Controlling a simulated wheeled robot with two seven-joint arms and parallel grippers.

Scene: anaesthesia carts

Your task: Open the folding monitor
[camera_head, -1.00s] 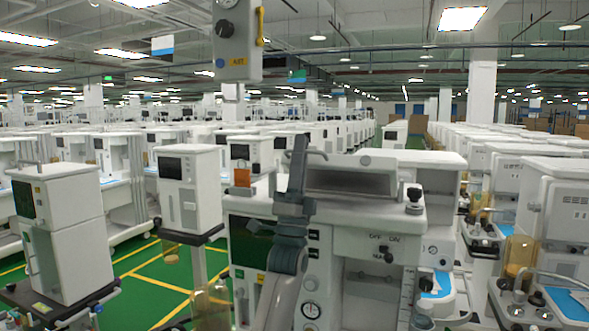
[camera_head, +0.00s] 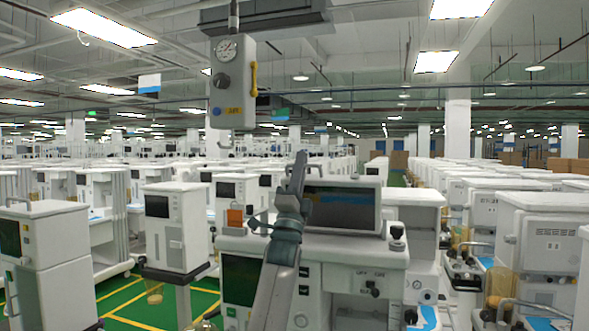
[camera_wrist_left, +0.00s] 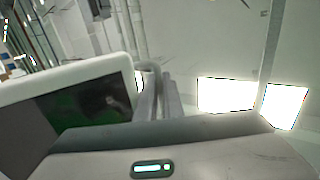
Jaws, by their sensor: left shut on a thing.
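The folding monitor (camera_head: 345,209) stands raised on top of the white anaesthesia cart (camera_head: 345,251) in the head view, with its dark screen facing me. In the left wrist view the monitor (camera_wrist_left: 85,112) shows as a pale frame around a dark, reflecting screen. My left gripper (camera_head: 299,163) is at the monitor's upper left corner and is shut on its edge. Its narrow fingers (camera_wrist_left: 158,92) show beside the frame in the wrist view; the exact contact is partly hidden. My right gripper is not in view.
A hanging box with a gauge (camera_head: 233,83) is above and left of the cart. A black knob (camera_head: 397,232) and an orange block (camera_head: 235,216) are on the cart top. Other white carts (camera_head: 548,245) stand close on both sides, with green floor at the left.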

